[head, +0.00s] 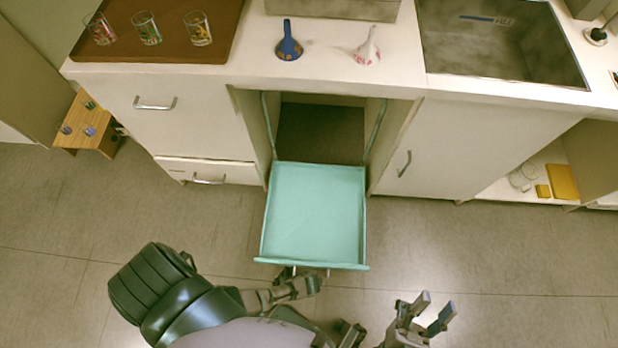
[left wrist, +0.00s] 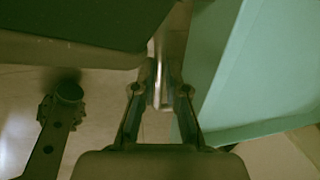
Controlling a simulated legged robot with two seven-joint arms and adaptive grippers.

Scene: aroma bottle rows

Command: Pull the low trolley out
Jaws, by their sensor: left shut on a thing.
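The low trolley (head: 315,215) is a shallow mint-green tray that stands mostly out of the open bay in the counter. Its green side rails (head: 376,130) reach back into the bay. My left gripper (head: 298,277) is at the trolley's front edge, partly hidden under it. In the left wrist view my left gripper (left wrist: 161,95) is shut on the trolley's handle (left wrist: 165,60), a pale metal bar beside the green wall. My right gripper (head: 432,312) is open and empty, to the right of the trolley's front, over the floor.
The counter bears a brown tray (head: 172,55) with glasses, a blue bottle (head: 288,42), a white-and-red bottle (head: 368,47) and a sink (head: 500,45). A small wooden stand (head: 88,130) is at the left. The floor around the trolley is clear.

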